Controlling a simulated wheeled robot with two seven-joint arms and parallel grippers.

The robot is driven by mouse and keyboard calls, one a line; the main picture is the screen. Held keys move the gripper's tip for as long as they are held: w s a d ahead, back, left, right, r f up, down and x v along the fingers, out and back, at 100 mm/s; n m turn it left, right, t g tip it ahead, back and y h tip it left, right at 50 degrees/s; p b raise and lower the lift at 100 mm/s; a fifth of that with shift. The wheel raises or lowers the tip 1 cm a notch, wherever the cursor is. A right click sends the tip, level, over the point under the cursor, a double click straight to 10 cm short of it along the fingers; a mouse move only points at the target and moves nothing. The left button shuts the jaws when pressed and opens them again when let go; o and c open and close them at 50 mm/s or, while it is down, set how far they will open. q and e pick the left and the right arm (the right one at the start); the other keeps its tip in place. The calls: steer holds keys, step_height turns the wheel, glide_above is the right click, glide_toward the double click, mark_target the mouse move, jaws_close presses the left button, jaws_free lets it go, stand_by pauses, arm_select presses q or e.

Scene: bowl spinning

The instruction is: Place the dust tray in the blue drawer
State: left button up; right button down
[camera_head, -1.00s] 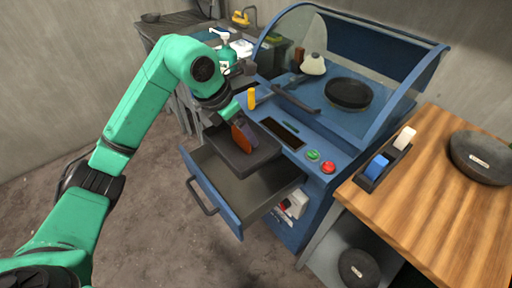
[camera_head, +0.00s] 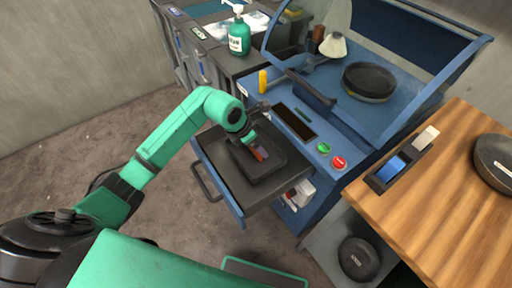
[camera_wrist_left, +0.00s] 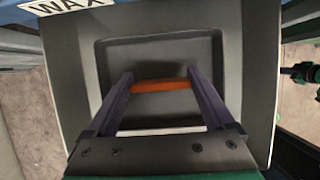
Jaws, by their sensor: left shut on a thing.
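The dust tray (camera_head: 272,169) is dark grey, shallow and rectangular, with an orange-brown grip piece (camera_head: 261,154). It sits low inside the open blue drawer (camera_head: 229,199), within its walls; I cannot tell whether it rests on the drawer floor. My left gripper (camera_head: 255,148) reaches down from the left and is shut on the tray's orange piece. In the left wrist view, that piece (camera_wrist_left: 162,86) spans between the two dark fingers, over the recessed tray (camera_wrist_left: 160,48). My right gripper is out of view.
The blue machine (camera_head: 325,125) with a clear cover stands behind the drawer, with a green button (camera_head: 323,148) and a red button (camera_head: 339,162). A wooden table (camera_head: 430,205) stands at the right. A green bottle (camera_head: 239,36) stands on the back bench.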

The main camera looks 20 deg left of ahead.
arm_select(q)
step_height(320, 180, down, 3)
steer(key=shift+r, duration=0.15)
steer(key=shift+w, duration=0.1)
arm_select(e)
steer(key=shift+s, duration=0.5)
arm_select(q)
steer(key=o, duration=1.2)
steer(key=shift+o, duration=0.2)
steer(key=shift+r, duration=0.2)
steer(key=v, duration=1.1)
steer(key=shift+r+b, duration=0.25)
steer(key=shift+b, duration=0.15)
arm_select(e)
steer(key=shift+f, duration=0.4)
arm_select(q)
steer(key=shift+s+a, duration=0.15)
steer(key=shift+s, duration=0.05)
